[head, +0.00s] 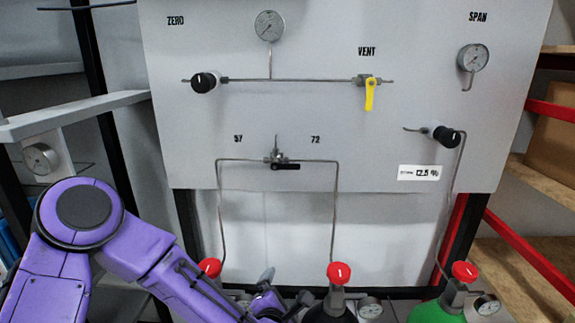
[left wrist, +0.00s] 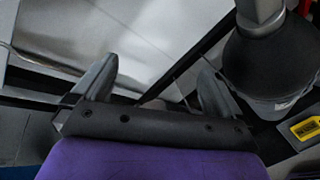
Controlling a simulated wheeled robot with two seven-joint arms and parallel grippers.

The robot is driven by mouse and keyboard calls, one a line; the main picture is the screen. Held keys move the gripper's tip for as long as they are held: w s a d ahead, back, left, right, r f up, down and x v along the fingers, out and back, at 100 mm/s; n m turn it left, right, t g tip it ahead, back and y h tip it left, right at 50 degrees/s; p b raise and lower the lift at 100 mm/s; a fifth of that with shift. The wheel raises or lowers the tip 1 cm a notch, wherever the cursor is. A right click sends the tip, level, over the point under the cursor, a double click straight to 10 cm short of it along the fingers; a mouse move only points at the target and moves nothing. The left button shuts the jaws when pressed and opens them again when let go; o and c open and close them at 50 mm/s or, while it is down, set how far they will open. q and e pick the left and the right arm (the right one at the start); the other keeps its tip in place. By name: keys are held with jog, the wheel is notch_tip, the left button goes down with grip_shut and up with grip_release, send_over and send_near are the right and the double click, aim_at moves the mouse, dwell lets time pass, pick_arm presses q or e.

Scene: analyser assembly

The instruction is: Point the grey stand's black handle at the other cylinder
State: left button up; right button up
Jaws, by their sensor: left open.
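The grey panel (head: 430,110) carries a valve with a black handle (head: 285,166) between the labels 57 and 72. The handle lies level and points right, to the 72 side. Thin pipes run down from the valve towards a left cylinder, whose red knob (head: 209,267) shows, and a black cylinder (head: 330,315) with a red knob (head: 338,273). My arm hides most of the left cylinder. My left gripper (head: 284,291) is low, below the panel and apart from the handle. In the left wrist view its jaws (left wrist: 153,80) are open and empty. My right gripper is not in view.
A green cylinder (head: 437,312) stands at the lower right. The panel also bears gauges (head: 269,26), black knobs (head: 204,82) and a yellow vent lever (head: 370,94). A dark cylinder (left wrist: 270,65) is close to the right finger in the wrist view. Shelves flank the panel.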

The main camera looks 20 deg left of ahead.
pick_arm(q)
notch_tip(320, 180, up, 12)
jog(key=w+r+n+t, duration=0.1)
jog(key=w+n+t, duration=0.15)
jog(key=n, duration=0.25)
jog(key=n+t+y+p, duration=0.2)
jog(key=n, duration=0.5)
send_near(285, 165)
jog(key=shift+g, duration=0.25)
jog(key=p+x, duration=0.1)
jog(key=x, duration=0.1)
jog(key=p+x, duration=0.1)
jog(key=x, duration=0.1)
jog(key=r+p+x, duration=0.1)
jog(key=p+x, duration=0.1)
jog(key=x, duration=0.1)
jog(key=shift+d, duration=0.1)
jog(key=shift+w+f, duration=0.2)
jog(key=shift+w, duration=0.4)
jog(key=c, duration=1)
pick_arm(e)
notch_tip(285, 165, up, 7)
